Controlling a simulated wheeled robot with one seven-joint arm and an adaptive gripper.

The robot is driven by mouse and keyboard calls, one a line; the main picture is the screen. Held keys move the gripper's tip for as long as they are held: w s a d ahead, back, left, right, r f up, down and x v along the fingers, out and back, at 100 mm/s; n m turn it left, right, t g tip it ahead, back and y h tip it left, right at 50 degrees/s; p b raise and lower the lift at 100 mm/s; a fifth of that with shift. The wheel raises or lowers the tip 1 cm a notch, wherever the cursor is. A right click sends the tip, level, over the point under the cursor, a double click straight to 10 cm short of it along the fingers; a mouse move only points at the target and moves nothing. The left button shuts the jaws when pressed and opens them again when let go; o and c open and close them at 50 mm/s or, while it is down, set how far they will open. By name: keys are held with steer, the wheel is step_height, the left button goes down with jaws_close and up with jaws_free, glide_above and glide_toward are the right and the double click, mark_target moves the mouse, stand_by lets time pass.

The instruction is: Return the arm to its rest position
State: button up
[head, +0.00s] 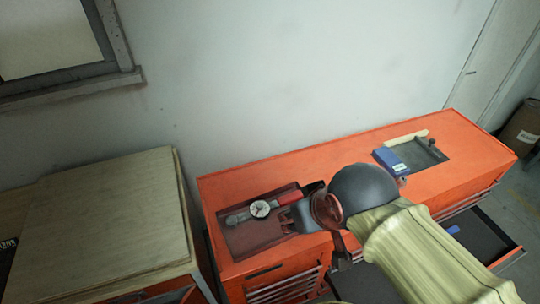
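My arm reaches in from the lower right of the head view, and my gripper (302,208) is over the right edge of a shallow dark-red tray (250,238) on the orange cabinet. A wrench-like tool with a round white dial (260,209) and a red handle lies in the tray, its handle end pointing toward my gripper. My gripper is right beside the red handle. The dark wrist hides part of the fingers, so I cannot tell whether they are open or touch the handle.
The orange cabinet (330,155) stands against a pale wall. At its right end a dark tray (432,152) holds a blue box (389,159). A drawer (482,238) is open at the right front. A wooden-topped bench (100,215) stands at left; a bin (522,128) is far right.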

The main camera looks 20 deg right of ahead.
step_height(320, 180, down, 14)
steer(key=b, duration=1.3)
steer(key=shift+r, duration=0.1)
steer(key=shift+c, duration=0.6)
